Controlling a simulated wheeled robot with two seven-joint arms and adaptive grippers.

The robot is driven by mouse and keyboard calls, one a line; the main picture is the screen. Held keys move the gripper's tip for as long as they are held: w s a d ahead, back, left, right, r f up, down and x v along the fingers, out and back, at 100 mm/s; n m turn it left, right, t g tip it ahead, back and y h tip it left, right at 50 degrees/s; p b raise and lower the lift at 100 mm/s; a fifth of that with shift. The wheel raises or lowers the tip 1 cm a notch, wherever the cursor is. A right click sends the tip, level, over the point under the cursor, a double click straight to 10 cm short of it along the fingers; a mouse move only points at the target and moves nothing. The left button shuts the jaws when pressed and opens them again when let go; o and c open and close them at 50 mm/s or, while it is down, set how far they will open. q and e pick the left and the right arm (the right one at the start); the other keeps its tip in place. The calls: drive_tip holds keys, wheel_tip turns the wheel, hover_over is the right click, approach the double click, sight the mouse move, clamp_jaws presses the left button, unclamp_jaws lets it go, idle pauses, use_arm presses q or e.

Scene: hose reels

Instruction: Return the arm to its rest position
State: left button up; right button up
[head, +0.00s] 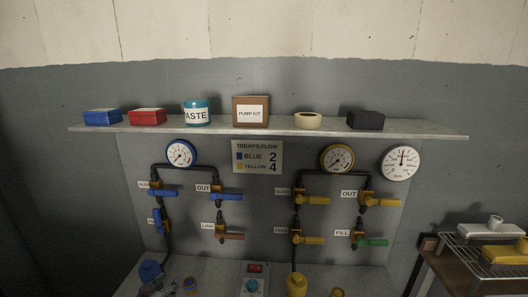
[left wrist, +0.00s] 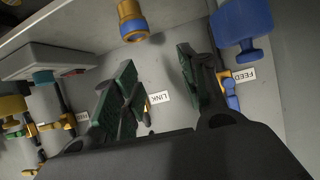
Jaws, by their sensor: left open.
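My left gripper (head: 163,285) shows small at the bottom left of the head view, low in front of the panel's counter. In the left wrist view its two green-padded fingers (left wrist: 155,78) are spread apart with nothing between them. Beyond them, in that upside-down view, are the LINK label (left wrist: 158,98) and the FEED label (left wrist: 245,75) with a blue-handled valve (left wrist: 231,92). A blue knob (left wrist: 240,22) and a brass and blue fitting (left wrist: 131,20) are close by. No contact with the fingers is clear. My right gripper is in neither view.
The grey panel (head: 260,220) carries several valves, gauges and a flow sign (head: 257,157). A shelf (head: 275,131) with boxes juts out above it. A blue cap (head: 150,270) and a yellow cap (head: 297,284) stand on the counter. A rack (head: 485,255) stands at right.

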use_arm(q)
drive_tip(key=s+d+f+g+y, duration=0.15)
drive_tip(key=s+d+g, duration=0.3)
drive_tip(key=s, duration=0.75)
drive_tip(key=s+d+f+g, duration=0.3)
drive_tip(key=s+d+g, duration=0.15)
drive_tip(key=s, duration=0.75)
wheel_tip(320, 180, down, 32)
drive_tip(key=s+a+f+g, duration=0.1)
drive_tip(key=s, duration=0.1)
drive_tip(key=s+a+f, duration=0.3)
drive_tip(key=s+f, duration=0.6)
drive_tip(key=s, duration=0.1)
drive_tip(key=s+a+f+g, duration=0.1)
drive_tip(key=s+a+f, duration=0.2)
drive_tip(key=s+f, duration=0.7)
drive_tip(key=shift+s+a+f+m+y, duration=0.25)
drive_tip(key=shift+s+m+y, duration=0.15)
drive_tip(key=shift+s, duration=0.25)
drive_tip(key=shift+r, duration=0.1)
